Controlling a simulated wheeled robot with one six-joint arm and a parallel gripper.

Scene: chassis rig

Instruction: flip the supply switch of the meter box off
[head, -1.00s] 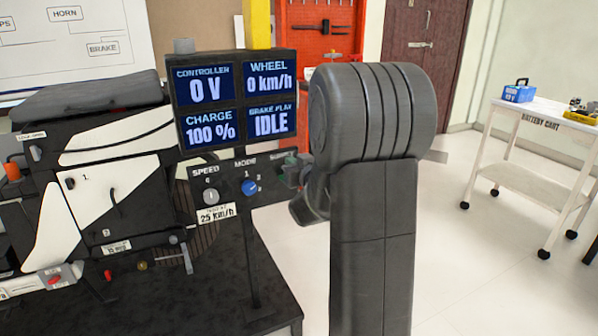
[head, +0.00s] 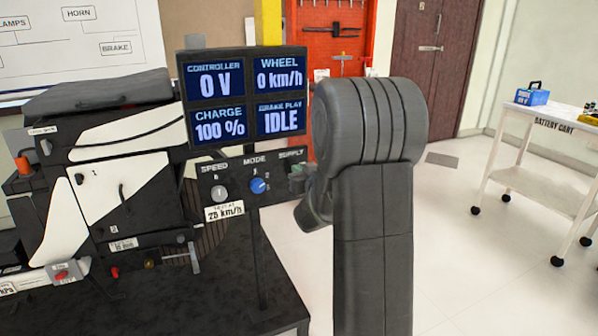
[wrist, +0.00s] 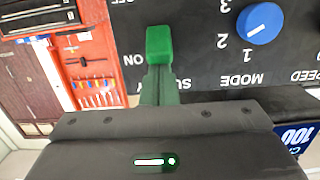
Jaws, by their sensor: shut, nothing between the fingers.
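The meter box (head: 246,95) is a black panel with a four-part screen reading 0 V, 0 km/h, 100 % and IDLE. Below the screen is a strip with SPEED, MODE and SUPPLY labels. In the wrist view, upside down, a bright green supply switch (wrist: 159,45) stands beside the ON mark, with OFF nearer the top edge. My gripper (wrist: 158,72) is shut and empty, its dark green fingers right at the switch; I cannot tell whether they touch. In the head view my gripper (head: 297,172) is at the SUPPLY end, and my arm hides most of the switch.
The blue MODE knob (head: 259,185) and the grey SPEED knob (head: 219,192) sit left of the switch. A black and white machine (head: 120,175) stands on the dark bench at left. The battery cart (head: 545,150) is at right, with open floor between.

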